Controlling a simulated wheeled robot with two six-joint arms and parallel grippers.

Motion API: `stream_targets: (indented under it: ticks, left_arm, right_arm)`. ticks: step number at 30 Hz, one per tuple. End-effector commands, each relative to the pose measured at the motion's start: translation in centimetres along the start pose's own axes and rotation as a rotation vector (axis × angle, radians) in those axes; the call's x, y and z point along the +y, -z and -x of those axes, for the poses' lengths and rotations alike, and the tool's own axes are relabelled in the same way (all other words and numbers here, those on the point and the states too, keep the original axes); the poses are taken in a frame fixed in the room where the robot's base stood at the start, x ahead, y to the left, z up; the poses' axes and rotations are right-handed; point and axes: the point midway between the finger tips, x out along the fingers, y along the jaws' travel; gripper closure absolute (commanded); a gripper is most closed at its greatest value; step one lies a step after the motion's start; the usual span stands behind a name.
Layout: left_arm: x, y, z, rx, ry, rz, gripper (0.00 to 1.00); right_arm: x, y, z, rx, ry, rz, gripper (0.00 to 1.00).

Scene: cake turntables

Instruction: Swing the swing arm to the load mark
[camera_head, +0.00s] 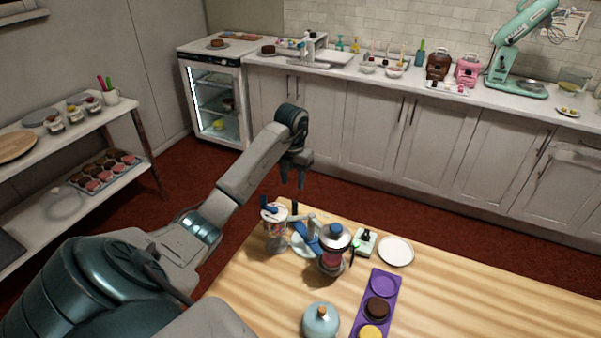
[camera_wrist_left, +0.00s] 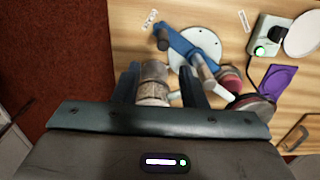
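The swing arm (camera_head: 306,236) is blue and sits on a pale round base on the wooden table, between a clear canister (camera_head: 276,238) and a blue-lidded jar with red contents (camera_head: 333,262). In the left wrist view the blue swing arm (camera_wrist_left: 181,46) lies across its pale disc (camera_wrist_left: 208,43), with an upright handle-like post near each end. Two small white labels (camera_wrist_left: 150,19) lie beside the disc; I cannot read which is the load mark. My right gripper is out of view.
A small white device with a green light (camera_head: 364,243), a white plate (camera_head: 396,251), a purple tray (camera_head: 379,289) and a pale blue round jar (camera_head: 320,320) stand nearby. The table (camera_head: 480,295) is clear at right. Counters and a shelf stand beyond.

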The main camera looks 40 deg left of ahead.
Motion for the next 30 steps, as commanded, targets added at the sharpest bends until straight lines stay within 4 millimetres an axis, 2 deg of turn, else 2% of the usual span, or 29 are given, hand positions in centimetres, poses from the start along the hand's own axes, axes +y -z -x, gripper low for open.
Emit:
stream_targets:
  ticks: [1,3,20,21,26,30]
  left_arm:
    - [0.0,0.0,-1.1,0.001,0.001,0.000,0.62]
    - [-0.1,0.0,-2.1,0.001,0.001,-0.001,0.62]
    - [-0.1,0.0,-8.7,0.001,0.002,-0.001,0.62]
    - [-0.1,0.0,-8.7,0.000,0.002,-0.001,0.64]
    - [-0.1,0.0,-8.3,-0.001,0.002,-0.001,0.95]
    - [-0.1,0.0,-8.3,-0.001,0.002,-0.001,0.97]
  right_arm:
    - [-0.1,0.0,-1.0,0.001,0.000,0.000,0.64]
    - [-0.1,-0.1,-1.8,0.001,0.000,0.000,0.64]
    - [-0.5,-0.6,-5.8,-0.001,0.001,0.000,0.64]
    - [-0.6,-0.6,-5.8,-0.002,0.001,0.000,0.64]
    - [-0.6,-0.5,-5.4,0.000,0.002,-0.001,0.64]
    - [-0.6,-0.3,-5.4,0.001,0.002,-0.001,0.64]
